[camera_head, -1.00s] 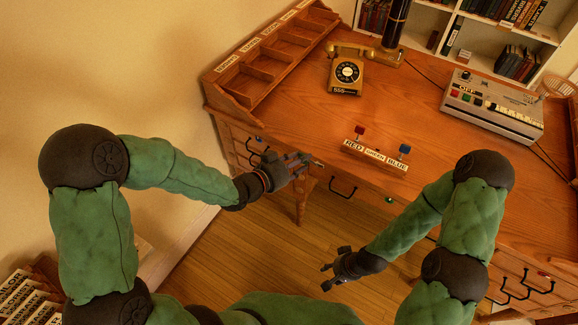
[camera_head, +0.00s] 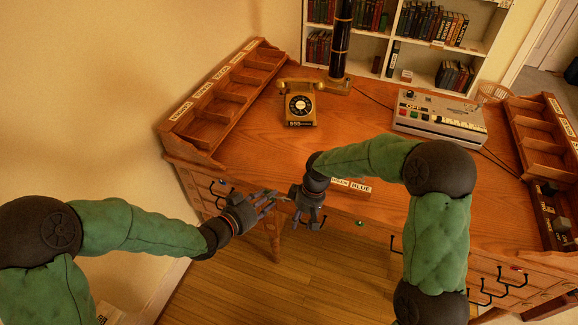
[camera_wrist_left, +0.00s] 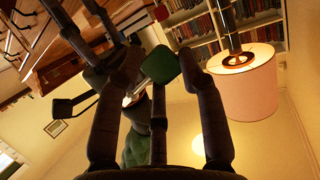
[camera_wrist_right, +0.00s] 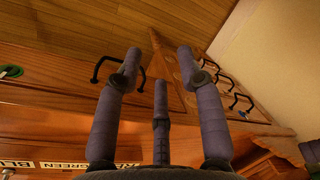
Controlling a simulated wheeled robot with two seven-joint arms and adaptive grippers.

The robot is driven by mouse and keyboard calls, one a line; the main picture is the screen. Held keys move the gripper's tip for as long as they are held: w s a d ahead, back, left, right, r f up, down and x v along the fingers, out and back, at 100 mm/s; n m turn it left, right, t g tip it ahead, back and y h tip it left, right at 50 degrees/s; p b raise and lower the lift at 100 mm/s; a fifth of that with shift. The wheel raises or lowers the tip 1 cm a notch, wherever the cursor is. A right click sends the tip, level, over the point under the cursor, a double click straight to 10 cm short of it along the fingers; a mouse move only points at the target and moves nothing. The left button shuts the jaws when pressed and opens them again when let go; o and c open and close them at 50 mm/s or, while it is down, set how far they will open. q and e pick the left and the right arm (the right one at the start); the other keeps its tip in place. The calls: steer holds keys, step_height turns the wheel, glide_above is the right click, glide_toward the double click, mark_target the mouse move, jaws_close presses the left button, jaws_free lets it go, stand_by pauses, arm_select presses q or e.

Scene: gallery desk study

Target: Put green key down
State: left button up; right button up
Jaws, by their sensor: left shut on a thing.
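The green key (camera_wrist_left: 160,65) shows its green square head between the fingers of my left gripper (camera_head: 270,203) in the left wrist view. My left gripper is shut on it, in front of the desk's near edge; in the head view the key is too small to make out. My right gripper (camera_head: 309,215) is open and empty, pointing down just right of the left one. The label strip (camera_head: 360,189) on the desk shows BLUE and part of GREEN; my right arm covers the rest. The GREEN label (camera_wrist_right: 62,165) also shows in the right wrist view.
A gold telephone (camera_head: 300,105) and a grey machine with coloured buttons (camera_head: 440,118) stand farther back on the desk (camera_head: 265,150). A labelled wooden organiser (camera_head: 222,102) lines the left side. A green round fitting (camera_wrist_right: 10,71) is on the drawer front.

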mark_target(287, 199)
steer(key=a+r+n+h, duration=0.1)
steer(key=a+r+n, duration=0.1)
steer(key=r, duration=1)
steer(key=a+r+n+h, duration=0.1)
steer(key=a+r+n, duration=0.1)
steer(key=r, duration=1)
steer(key=shift+y, duration=0.3)
steer(key=f, duration=0.7)
steer(key=s+f, duration=0.1)
steer(key=f, duration=0.3)
steer(key=shift+a+f, duration=0.2)
steer(key=shift+a, duration=0.15)
jaws_close()
arm_select(q)
steer(key=o, duration=1.3)
